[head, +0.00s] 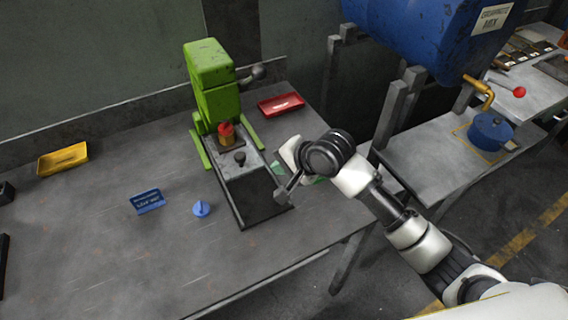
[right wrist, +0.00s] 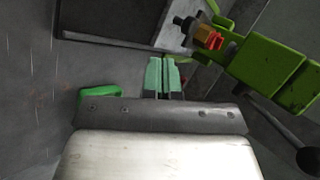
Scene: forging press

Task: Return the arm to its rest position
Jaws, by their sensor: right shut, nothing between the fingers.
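My right arm reaches in from the lower right in the head view. Its gripper (head: 283,194) is beside the right side of the press base, over the table. In the right wrist view its pale green fingertips (right wrist: 161,74) are together with nothing between them. The green press (head: 212,85) stands at the back of the table, with a red and brass piece (head: 226,133) at its front. It also shows at the upper right of the right wrist view (right wrist: 265,70). My left gripper is not in view.
A green item (right wrist: 100,94) lies near the gripper. A blue drum (head: 425,30) overhangs the right. The table's front left is clear.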

